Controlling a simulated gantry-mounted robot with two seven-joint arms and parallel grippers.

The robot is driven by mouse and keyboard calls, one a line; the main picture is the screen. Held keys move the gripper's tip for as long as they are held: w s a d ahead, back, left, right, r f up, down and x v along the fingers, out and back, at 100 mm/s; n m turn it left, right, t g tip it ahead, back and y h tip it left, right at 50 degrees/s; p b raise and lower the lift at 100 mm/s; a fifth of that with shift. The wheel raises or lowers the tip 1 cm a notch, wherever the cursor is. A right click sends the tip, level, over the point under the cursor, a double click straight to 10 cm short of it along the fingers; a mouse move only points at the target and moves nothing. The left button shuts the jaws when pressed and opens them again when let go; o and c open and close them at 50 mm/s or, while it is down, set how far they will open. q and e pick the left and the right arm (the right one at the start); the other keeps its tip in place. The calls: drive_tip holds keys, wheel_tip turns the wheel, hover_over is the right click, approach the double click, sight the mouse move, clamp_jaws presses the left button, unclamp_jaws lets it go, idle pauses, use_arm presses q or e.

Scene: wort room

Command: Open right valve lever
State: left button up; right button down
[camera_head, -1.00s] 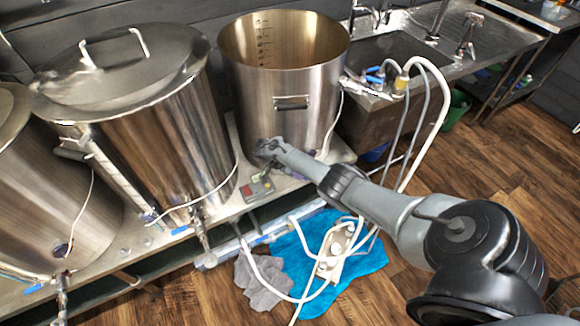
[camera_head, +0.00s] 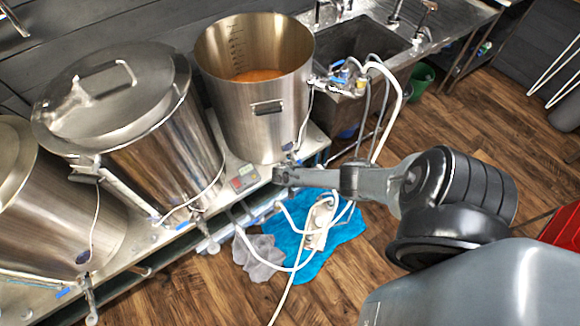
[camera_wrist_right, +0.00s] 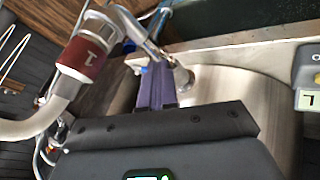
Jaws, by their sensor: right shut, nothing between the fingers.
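The right steel kettle (camera_head: 255,110) stands open on the bench. A small valve with a blue lever (camera_head: 290,147) shows at its lower right front. My right gripper (camera_head: 280,176) is just below and in front of this valve, near the bench edge. In the right wrist view its fingers (camera_wrist_right: 155,85) are shut and empty. A metal valve fitting (camera_wrist_right: 182,76) is right beside the fingertips, with a blue part (camera_wrist_right: 129,46) nearby. I cannot tell whether the fingers touch the lever. My left gripper is not in view.
A lidded kettle (camera_head: 150,130) and another kettle (camera_head: 50,215) stand to the left. A control box (camera_head: 243,178) sits left of my gripper. Hoses and a pump (camera_head: 318,220) lie on a blue cloth (camera_head: 345,228) below. In the wrist view a hose with a red-brown coupling (camera_wrist_right: 85,58) is close at left.

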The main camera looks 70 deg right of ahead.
drive_tip(key=shift+s+d+n+t+p, duration=0.4)
drive_tip(key=shift+s+n+t+p, duration=0.15)
drive_tip(key=shift+s+n, duration=0.25)
drive_tip(key=shift+s+d+n+t+p, duration=0.4)
drive_tip(key=shift+s+n+t, duration=0.15)
drive_tip(key=shift+n, duration=0.35)
